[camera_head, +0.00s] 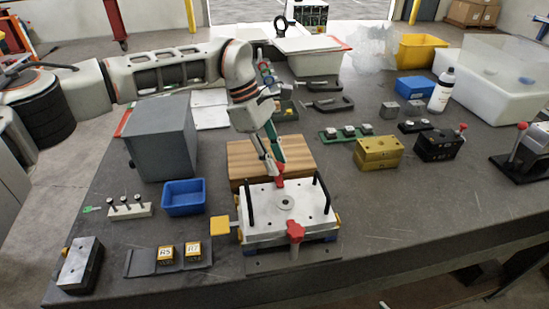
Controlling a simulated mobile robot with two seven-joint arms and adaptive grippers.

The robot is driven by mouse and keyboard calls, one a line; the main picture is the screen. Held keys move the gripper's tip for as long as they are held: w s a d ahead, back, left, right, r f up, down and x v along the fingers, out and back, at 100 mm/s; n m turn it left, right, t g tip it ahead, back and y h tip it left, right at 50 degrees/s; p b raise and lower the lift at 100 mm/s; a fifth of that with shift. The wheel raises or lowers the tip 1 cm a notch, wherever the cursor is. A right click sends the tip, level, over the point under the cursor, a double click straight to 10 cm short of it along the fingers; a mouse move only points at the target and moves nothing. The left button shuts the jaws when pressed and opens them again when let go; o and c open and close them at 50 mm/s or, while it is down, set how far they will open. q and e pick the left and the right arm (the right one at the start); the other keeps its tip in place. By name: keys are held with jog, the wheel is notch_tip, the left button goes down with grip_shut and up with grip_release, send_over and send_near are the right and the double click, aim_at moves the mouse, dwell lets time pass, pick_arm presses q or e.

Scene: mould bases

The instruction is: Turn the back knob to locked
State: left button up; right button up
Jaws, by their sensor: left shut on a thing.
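The mould base (262,212) stands near the front of the table, with a pale metal top plate, a round ring in its middle and a black bar handle on each side. A red front knob (295,231) sits at its near edge. The red back knob (280,183) is at the far edge, partly hidden by my left gripper (276,172). My left gripper points down from above and is shut on the back knob. Whether this knob stands at locked cannot be made out. My right gripper is not in view.
A wooden block (240,155) lies right behind the mould base. A grey box (160,140) and a blue bin (184,198) stand to the left. A yellow block (378,153) and black clamp block (437,147) stand to the right. The table's front right is clear.

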pick_arm(q)
jog(key=o, duration=1.1)
jog(key=v, duration=1.2)
jog(key=shift+w+a, duration=0.1)
jog(key=shift+f, duration=0.1)
